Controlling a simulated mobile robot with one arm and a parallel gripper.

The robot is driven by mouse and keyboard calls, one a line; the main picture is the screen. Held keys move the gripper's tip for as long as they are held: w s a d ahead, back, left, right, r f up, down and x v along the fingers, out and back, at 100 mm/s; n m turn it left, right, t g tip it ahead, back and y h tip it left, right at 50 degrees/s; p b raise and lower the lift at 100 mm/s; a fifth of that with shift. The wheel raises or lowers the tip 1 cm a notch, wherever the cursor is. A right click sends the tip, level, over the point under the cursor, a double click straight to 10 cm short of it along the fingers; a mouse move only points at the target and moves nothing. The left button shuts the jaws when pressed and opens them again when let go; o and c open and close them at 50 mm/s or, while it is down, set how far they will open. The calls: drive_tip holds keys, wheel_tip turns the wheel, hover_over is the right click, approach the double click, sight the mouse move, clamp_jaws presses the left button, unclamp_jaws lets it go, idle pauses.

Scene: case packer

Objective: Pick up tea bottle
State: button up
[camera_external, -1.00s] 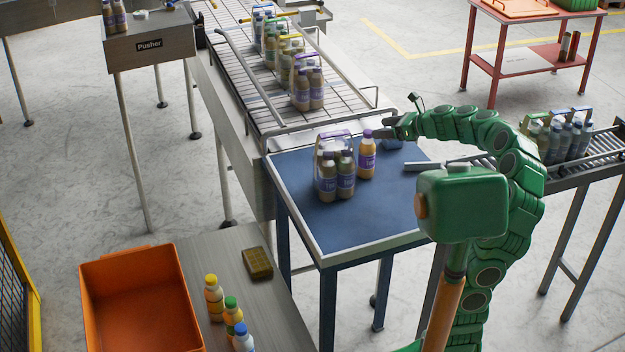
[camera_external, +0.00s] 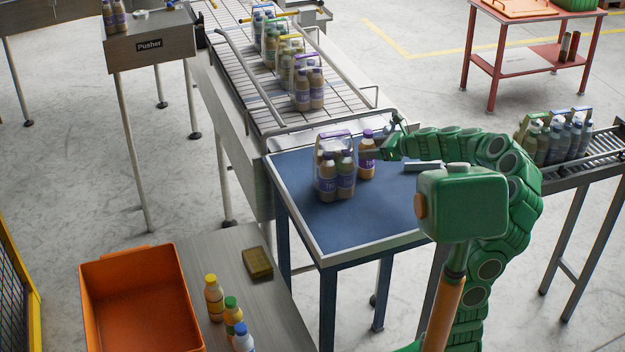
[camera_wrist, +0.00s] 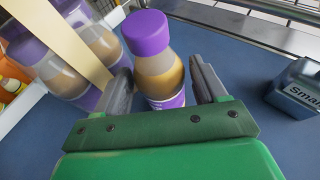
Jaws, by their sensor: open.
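The tea bottle (camera_external: 367,157) has a purple cap, a tan body and a purple label. It stands upright on the blue table, just right of a carrier pack of similar bottles (camera_external: 336,172). My gripper (camera_external: 375,152) is at the bottle's right side, low over the table. In the wrist view the bottle (camera_wrist: 155,62) stands between the two open dark fingers of my gripper (camera_wrist: 160,88). Whether the fingers touch it I cannot tell. The lower part of the bottle is hidden by my gripper body.
The pack (camera_wrist: 75,55) stands close to the left finger. A dark blue box marked "Sma" (camera_wrist: 298,88) sits to the right in the wrist view. A conveyor (camera_external: 262,85) with more packs lies behind. The table front (camera_external: 350,225) is clear.

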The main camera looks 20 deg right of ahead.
sight(362, 140)
drive_tip(key=shift+x, duration=1.75)
drive_tip(key=shift+f, duration=0.1)
drive_tip(key=c, duration=0.9)
drive_tip(key=shift+c, duration=0.2)
drive_tip(key=shift+r, duration=0.55)
wheel_tip(362, 140, up, 2)
drive_tip(key=shift+r, duration=0.2)
drive_tip(key=s+r, duration=0.9)
drive_tip(key=s, duration=0.5)
drive_tip(key=shift+r, duration=0.25)
